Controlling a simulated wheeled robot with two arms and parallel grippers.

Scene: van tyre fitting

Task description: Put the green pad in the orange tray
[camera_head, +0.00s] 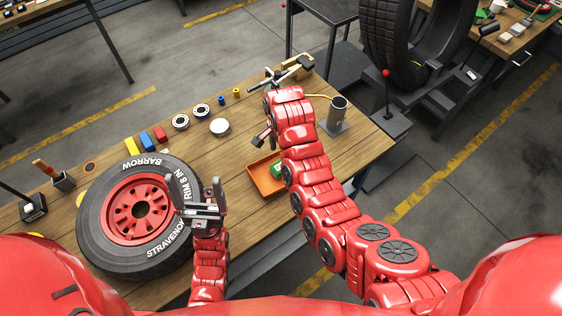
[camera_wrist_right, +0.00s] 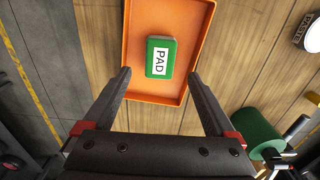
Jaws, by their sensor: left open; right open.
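The green pad (camera_wrist_right: 160,57), with a white PAD label, lies in the orange tray (camera_wrist_right: 140,18) in the right wrist view. In the head view the tray (camera_head: 264,184) stands near the bench's front edge, and my right arm partly hides the pad (camera_head: 276,168). My right gripper (camera_wrist_right: 158,74) is open and empty over the tray, with its fingertips apart on either side of the pad in the picture. I cannot tell how high it is above the pad. My left gripper (camera_head: 195,187) is open and empty, in front of the tyre's right side.
A tyre on a red rim (camera_head: 140,210) fills the bench's left part. A green cylinder (camera_wrist_right: 258,136) is near the tray. Bare wood lies between tins and tray.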

